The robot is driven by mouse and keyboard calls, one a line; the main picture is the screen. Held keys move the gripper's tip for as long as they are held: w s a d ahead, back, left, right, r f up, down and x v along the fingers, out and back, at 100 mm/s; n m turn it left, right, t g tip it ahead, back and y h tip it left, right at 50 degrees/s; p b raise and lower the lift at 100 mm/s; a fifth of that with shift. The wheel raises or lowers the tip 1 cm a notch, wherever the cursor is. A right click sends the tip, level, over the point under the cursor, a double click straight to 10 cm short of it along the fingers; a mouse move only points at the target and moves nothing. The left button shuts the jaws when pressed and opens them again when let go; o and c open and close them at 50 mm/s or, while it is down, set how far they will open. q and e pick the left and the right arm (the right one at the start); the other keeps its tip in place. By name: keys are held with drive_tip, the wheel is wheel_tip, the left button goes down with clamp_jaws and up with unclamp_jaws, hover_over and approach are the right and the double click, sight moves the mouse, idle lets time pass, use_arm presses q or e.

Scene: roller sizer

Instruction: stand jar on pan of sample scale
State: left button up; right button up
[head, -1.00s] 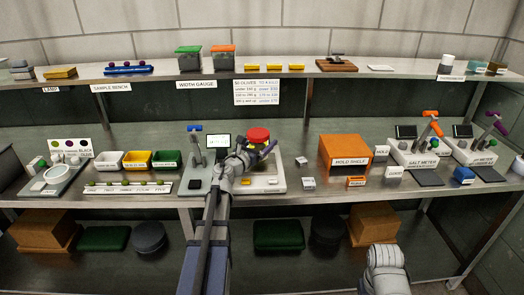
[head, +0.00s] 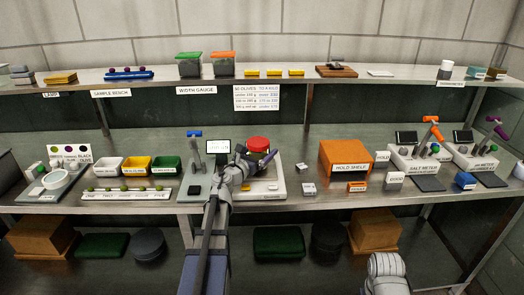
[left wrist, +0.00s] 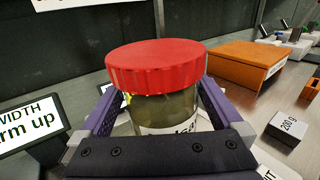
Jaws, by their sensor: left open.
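My right gripper is out of view.
The width gauge with its lit screen (head: 219,147) stands just left of the jar. Coloured bins (head: 137,163) stand at left.

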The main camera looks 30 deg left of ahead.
use_arm(q)
drive_tip(key=s, duration=1.1)
drive_tip(key=shift+s+a, duration=0.2)
drive_tip(key=shift+s, duration=0.05)
